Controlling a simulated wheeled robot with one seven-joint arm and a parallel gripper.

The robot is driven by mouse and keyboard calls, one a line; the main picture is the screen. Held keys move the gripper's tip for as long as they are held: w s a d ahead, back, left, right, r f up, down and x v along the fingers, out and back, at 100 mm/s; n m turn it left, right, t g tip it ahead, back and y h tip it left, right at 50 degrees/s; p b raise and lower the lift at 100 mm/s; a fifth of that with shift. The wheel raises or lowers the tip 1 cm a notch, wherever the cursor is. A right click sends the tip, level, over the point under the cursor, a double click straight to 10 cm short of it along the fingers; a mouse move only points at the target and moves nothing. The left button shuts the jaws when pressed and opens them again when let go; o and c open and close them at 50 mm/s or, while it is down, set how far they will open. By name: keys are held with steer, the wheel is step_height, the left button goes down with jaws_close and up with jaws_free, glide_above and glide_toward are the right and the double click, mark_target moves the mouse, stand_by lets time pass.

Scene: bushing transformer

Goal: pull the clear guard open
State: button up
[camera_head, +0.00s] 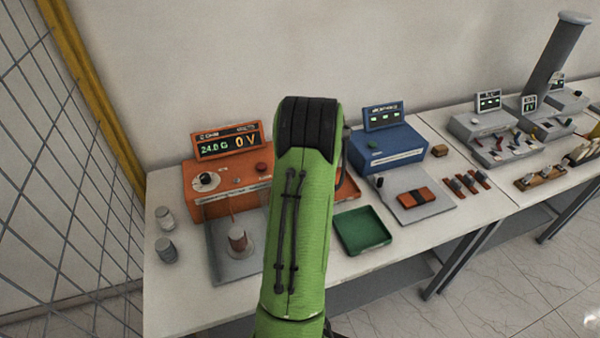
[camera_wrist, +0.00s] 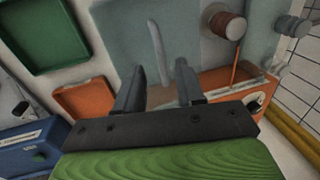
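A pale upright bar (camera_wrist: 157,42) shows just beyond the fingertips, in front of a grey-blue surface. It looks like the handle of the clear guard, but the guard's panel and edges cannot be made out. A brown-red bushing (camera_wrist: 227,25) stands to the right of the bar on a grey base. In the head view the bushing (camera_head: 238,240) stands on a grey plate (camera_head: 222,272). My green arm hides my gripper and the bar there.
An orange tester (camera_head: 225,182) reading 0 V stands behind the plate. An orange tray is partly hidden by my arm. A green tray (camera_head: 362,230) and a blue tester (camera_head: 385,148) are to the right. Two grey cylinders (camera_head: 166,235) stand left, near a mesh fence (camera_head: 75,180).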

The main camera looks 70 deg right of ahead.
step_height(320, 180, up, 12)
steer(key=s+d+p, duration=0.1)
steer(key=shift+s+d, duration=0.2)
steer(key=shift+s, duration=0.2)
